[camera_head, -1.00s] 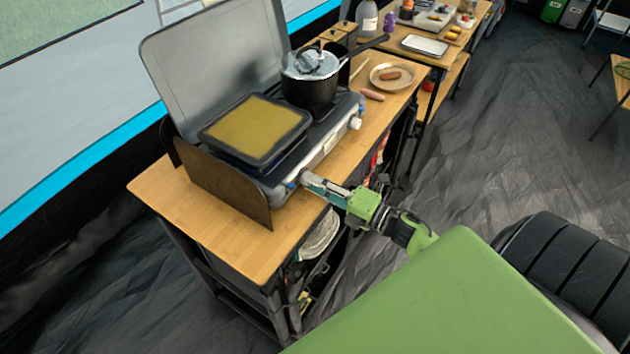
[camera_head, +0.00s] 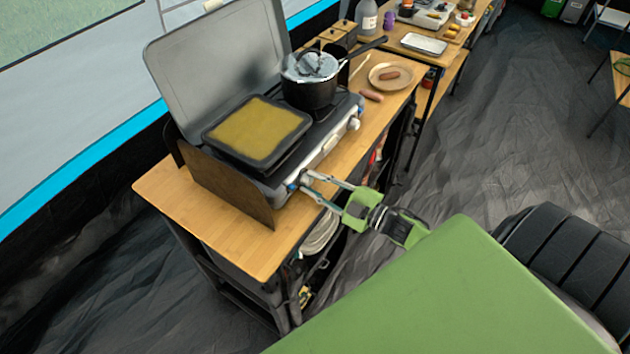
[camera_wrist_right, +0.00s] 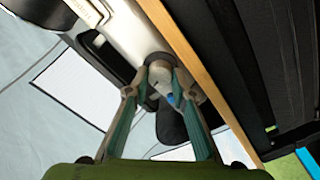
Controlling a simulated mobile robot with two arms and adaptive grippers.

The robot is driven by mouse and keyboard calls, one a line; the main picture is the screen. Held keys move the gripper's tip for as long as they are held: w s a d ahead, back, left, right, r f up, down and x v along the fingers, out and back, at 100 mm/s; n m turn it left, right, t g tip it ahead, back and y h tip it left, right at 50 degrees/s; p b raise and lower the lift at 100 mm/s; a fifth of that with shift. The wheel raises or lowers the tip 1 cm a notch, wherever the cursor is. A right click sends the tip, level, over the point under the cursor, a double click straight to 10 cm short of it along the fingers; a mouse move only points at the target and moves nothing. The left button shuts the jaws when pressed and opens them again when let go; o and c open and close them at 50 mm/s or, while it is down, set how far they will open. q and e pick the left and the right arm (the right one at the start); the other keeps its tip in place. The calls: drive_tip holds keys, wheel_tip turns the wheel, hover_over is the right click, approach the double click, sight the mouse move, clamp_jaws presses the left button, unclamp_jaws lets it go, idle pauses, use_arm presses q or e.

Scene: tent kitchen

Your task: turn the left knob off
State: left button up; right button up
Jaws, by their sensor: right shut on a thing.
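The camping stove (camera_head: 325,150) stands on a wooden table with its grey lid up. Its left knob (camera_head: 293,186) is at the near left end of the front panel, mostly hidden by the fingertips. My right gripper (camera_head: 306,183) reaches it from the front, one finger on each side. In the right wrist view the knob (camera_wrist_right: 160,76) sits between the fingertips of my right gripper (camera_wrist_right: 154,88), which is shut on it. A small blue mark shows just below the knob there. The right knob (camera_head: 354,124) is free, farther along the panel. My left gripper is out of view.
A square pan (camera_head: 258,130) with yellow content and a lidded pot (camera_head: 310,85) sit on the stove. A plate (camera_head: 390,76) with a sausage and a loose sausage (camera_head: 371,95) lie to the right. The table's front edge runs under my right gripper.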

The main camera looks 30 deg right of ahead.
drive_tip(key=shift+m+p, duration=0.3)
drive_tip(key=shift+m, duration=1.6)
drive_tip(key=o, duration=1.1)
drive_tip(key=v, duration=1.2)
drive_tip(key=shift+d, duration=0.1)
